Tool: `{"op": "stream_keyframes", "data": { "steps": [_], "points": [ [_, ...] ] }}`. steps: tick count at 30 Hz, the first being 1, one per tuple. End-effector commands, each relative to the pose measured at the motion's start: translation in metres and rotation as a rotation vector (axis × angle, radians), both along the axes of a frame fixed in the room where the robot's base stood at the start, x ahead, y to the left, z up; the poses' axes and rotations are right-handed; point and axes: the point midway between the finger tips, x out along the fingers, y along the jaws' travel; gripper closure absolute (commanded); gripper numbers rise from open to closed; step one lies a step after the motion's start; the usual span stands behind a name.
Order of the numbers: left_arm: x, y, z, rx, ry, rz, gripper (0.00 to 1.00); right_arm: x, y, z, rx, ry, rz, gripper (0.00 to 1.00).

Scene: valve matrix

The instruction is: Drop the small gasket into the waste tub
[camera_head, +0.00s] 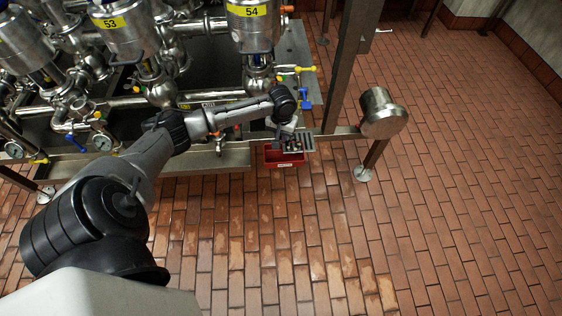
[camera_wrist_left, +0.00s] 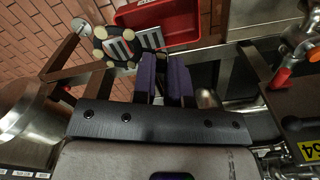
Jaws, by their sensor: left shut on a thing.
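The red waste tub (camera_head: 272,157) sits low beside the valve frame in the head view, with a pale label on its front. In the left wrist view the red tub (camera_wrist_left: 199,28) is at the top, beyond the fingers. My left gripper (camera_head: 287,138) is just above and behind the tub in the head view. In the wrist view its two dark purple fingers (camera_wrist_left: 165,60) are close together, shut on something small. My right gripper is in neither view.
A steel cylinder (camera_head: 384,116) on a post is to the right. Steel valves and pipes (camera_head: 150,85) crowd the left and back. The tiled floor (camera_head: 440,170) is clear at right.

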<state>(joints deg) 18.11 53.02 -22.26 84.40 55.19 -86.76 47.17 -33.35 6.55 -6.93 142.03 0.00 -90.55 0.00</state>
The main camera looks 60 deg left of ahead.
Motion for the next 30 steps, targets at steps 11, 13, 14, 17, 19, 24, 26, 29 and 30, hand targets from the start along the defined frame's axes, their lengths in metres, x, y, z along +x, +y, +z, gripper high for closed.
{"op": "stream_keyframes", "data": {
  "steps": [11,13,14,17,19,24,26,29,30],
  "points": [
    [0.012,0.059,-0.023,-0.001,0.0,-0.239,1.0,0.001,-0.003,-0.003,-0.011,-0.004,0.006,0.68],
    [0.014,0.065,-0.024,-0.001,0.0,-0.278,1.0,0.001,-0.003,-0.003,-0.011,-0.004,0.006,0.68],
    [0.014,0.067,-0.025,-0.001,0.001,-0.292,1.0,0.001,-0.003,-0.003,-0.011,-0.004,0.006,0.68],
    [0.015,0.071,-0.027,-0.001,0.002,-0.326,1.0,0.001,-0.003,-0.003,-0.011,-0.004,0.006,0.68],
    [0.015,0.073,-0.029,-0.001,0.001,-0.339,1.0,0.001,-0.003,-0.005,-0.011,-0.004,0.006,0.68],
    [0.016,0.074,-0.036,-0.001,0.001,-0.349,1.0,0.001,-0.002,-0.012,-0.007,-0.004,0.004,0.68],
    [0.015,0.074,-0.04,-0.001,0.001,-0.349,1.0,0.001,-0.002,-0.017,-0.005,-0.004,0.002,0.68],
    [0.015,0.074,-0.048,-0.001,0.001,-0.348,1.0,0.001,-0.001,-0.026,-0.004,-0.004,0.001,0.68],
    [0.015,0.074,-0.051,-0.001,0.001,-0.348,1.0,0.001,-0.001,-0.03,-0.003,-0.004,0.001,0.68]
  ]
}}
